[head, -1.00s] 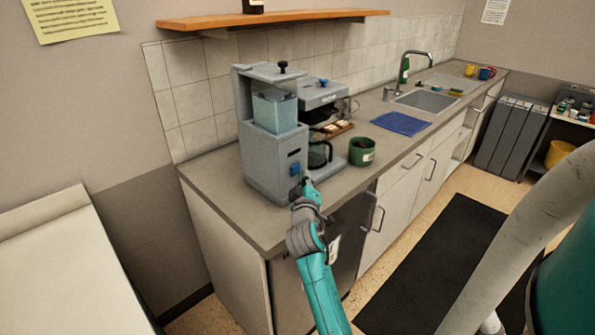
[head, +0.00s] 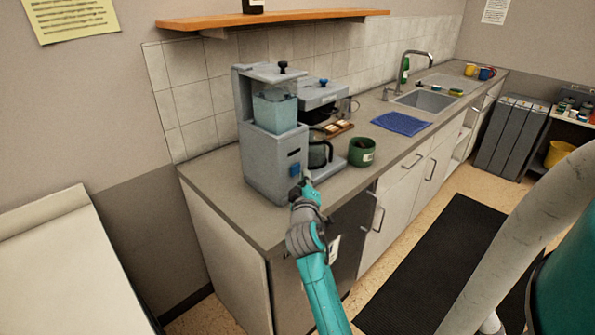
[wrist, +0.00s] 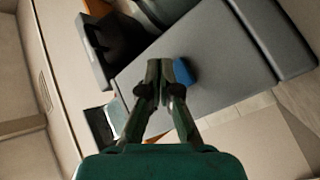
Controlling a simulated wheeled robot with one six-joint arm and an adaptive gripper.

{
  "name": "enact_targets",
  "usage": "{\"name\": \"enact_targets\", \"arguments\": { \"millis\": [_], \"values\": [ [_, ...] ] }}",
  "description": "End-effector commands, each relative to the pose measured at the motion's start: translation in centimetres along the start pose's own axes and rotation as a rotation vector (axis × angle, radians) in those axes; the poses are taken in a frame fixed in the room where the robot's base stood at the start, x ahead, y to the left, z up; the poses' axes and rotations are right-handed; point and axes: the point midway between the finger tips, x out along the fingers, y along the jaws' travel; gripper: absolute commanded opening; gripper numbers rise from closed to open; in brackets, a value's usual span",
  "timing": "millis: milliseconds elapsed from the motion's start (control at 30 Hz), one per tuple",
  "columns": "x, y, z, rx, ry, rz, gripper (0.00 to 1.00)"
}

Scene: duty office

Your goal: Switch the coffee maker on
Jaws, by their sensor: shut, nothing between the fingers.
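The grey coffee maker (head: 262,160) stands upright on the counter near its left end, with a water tank and a glass carafe (head: 319,154). A blue switch (head: 295,169) is on the lower part of its front side. My gripper (head: 305,180) is shut and empty, just in front of the machine and slightly below and right of the switch. In the wrist view my gripper (wrist: 160,66) has its fingertips together against the grey body (wrist: 210,75), right beside the blue switch (wrist: 184,71), partly overlapping it. I cannot tell whether they touch.
A green mug (head: 361,152) stands right of the coffee maker on the counter (head: 222,204). A blue cloth (head: 401,123) lies further right, before the sink (head: 427,101). A wooden shelf (head: 275,18) hangs above. The counter's front edge lies under my arm.

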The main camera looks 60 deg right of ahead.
Motion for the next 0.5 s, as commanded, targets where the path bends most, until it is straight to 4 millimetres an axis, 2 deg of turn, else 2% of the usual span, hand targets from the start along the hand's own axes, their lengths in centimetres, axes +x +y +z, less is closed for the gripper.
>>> {"name": "enact_targets", "arguments": {
  "millis": [500],
  "values": [
    [0.31, -0.21, -0.24, 0.001, 0.000, 0.000, 0.00]
  ]
}}
